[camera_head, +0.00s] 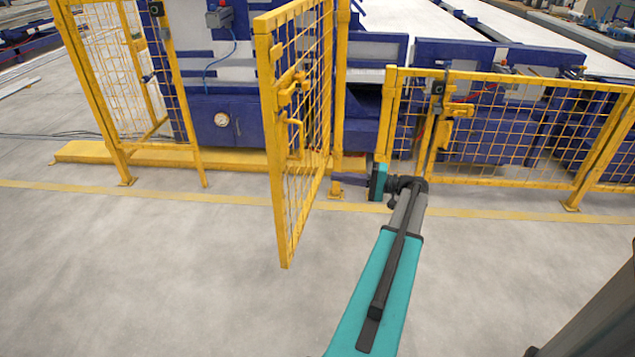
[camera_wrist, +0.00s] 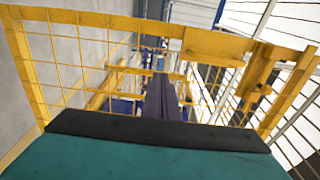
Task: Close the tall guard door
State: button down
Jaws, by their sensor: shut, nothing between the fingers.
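The tall guard door (camera_head: 270,150) is a yellow frame with wire mesh. It stands open, swung out from the fence line toward me, with its free edge nearest me. A latch (camera_head: 288,90) and a yellow pull handle (camera_head: 296,138) sit on its free side. My gripper (camera_head: 338,177) is shut and empty, just right of the door's lower part near the hinge post, pointing left. In the wrist view, my gripper's dark fingers (camera_wrist: 162,97) point at a yellow mesh frame (camera_wrist: 85,17) that spans the picture. I cannot tell whether the fingertips touch it.
A low yellow mesh fence (camera_head: 520,130) with its own latch stands to the right, close behind my wrist. A tall mesh panel (camera_head: 115,80) stands at left. Blue machinery (camera_head: 225,120) lies behind the fence line. The grey floor (camera_head: 150,260) in front is clear.

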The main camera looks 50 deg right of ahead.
aim_at(291, 170)
jog(key=x, duration=1.3)
jog(key=shift+w+a, duration=0.1)
jog(key=shift+w, duration=0.15)
